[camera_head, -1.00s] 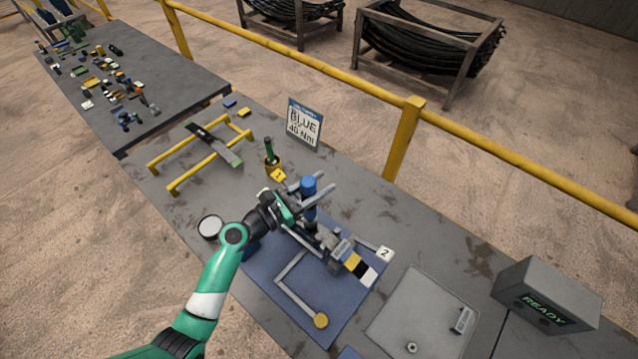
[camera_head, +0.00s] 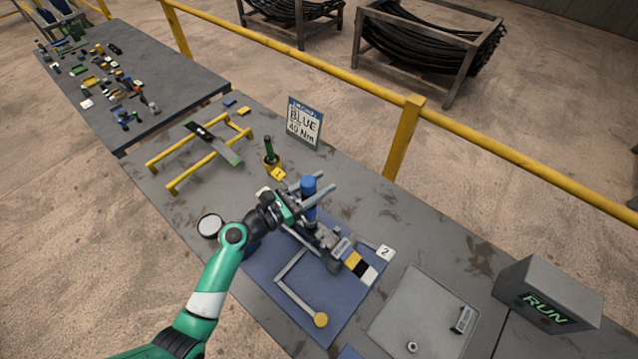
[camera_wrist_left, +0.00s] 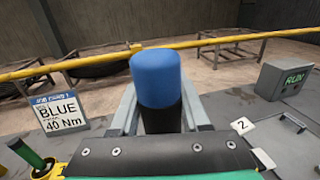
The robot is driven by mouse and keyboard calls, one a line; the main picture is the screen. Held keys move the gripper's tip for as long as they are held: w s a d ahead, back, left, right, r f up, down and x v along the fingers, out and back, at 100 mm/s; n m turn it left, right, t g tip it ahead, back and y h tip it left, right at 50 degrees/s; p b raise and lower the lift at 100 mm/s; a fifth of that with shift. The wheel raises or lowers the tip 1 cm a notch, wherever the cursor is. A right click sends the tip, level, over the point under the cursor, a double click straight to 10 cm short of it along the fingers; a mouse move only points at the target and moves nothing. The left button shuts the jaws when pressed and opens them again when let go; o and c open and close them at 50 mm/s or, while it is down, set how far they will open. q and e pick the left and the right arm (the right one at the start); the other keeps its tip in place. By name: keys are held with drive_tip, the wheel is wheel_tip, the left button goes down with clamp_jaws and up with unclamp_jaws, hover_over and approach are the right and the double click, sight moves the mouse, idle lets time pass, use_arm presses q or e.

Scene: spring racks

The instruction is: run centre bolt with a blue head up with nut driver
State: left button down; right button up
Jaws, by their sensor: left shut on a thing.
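My left gripper (camera_head: 312,196) is shut on the nut driver (camera_head: 309,187), which has a blue top and a dark lower body. In the left wrist view the nut driver (camera_wrist_left: 156,82) stands upright between the two grey fingers. It is over the grey clamped assembly (camera_head: 330,245) on the blue mat (camera_head: 252,285). The driver's lower end and the centre bolt's head are hidden, so I cannot tell how they meet. My right gripper is not in view.
A job card (camera_head: 304,122) reads "BLUE 40 Nm". A grey box (camera_head: 546,296) displays "RUN". A green-handled tool (camera_head: 269,152) stands in a yellow holder behind the gripper. A grey tray (camera_head: 420,310) lies right of the mat. A yellow rail (camera_head: 500,155) runs behind the bench.

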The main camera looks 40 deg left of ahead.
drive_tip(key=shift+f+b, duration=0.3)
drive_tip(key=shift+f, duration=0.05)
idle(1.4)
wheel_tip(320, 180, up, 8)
drive_tip(key=p, duration=0.7)
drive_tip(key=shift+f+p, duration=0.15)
drive_tip(key=shift+p, duration=0.15)
idle(1.1)
